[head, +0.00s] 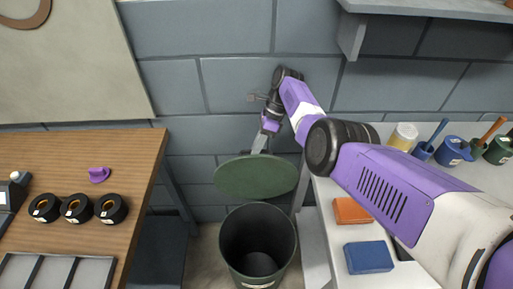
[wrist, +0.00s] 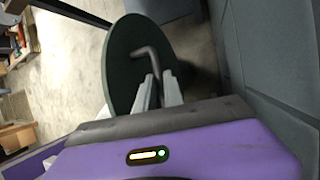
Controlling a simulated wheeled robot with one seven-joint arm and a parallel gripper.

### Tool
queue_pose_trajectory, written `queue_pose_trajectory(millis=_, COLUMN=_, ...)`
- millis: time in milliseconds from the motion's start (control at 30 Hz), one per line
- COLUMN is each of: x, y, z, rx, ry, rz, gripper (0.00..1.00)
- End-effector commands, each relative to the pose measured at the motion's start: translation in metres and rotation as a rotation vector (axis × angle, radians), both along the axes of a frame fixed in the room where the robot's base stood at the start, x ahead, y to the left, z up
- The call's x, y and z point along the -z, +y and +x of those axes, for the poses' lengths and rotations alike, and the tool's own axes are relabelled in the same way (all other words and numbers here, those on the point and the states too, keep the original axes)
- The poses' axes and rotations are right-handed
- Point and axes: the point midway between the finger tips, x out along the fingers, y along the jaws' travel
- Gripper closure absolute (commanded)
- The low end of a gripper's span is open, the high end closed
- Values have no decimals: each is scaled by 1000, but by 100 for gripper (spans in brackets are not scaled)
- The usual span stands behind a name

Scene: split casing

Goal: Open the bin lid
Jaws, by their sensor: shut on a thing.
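The bin lid (head: 252,180) is a round dark green disc in the head view, held tilted above and behind the bin's mouth, apart from the rim. The bin (head: 257,270) is a dark open cylinder on the floor between two tables, and its inside looks empty. My gripper (head: 259,143) is above the lid, pointing down. In the wrist view the fingers of my gripper (wrist: 158,92) are shut on the lid's bent grey handle (wrist: 147,56), with the green lid (wrist: 122,75) beyond. The bin is not clearly visible in the wrist view.
A wooden table (head: 110,160) with several black rolls (head: 77,208) and a purple piece (head: 98,174) stands left. A white table (head: 335,240) on the right holds an orange block (head: 351,211), a blue block (head: 368,257) and cups. A block wall (head: 230,85) is close behind.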

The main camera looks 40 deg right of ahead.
Motion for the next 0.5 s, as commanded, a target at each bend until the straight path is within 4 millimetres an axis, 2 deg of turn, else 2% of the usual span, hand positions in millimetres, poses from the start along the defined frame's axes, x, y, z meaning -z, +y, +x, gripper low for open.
queue_pose_trajectory(millis=33, x=7, y=-1, z=-5, rx=3, ry=13, rz=-2, gripper=100)
queue_pose_trajectory(millis=400, x=7, y=-1, z=-5, rx=2, ry=15, rz=-1, gripper=100)
queue_pose_trajectory(millis=433, x=7, y=-1, z=-5, rx=2, ry=15, rz=-1, gripper=86)
queue_pose_trajectory(millis=500, x=6, y=-1, z=-4, rx=3, ry=14, rz=-1, gripper=72)
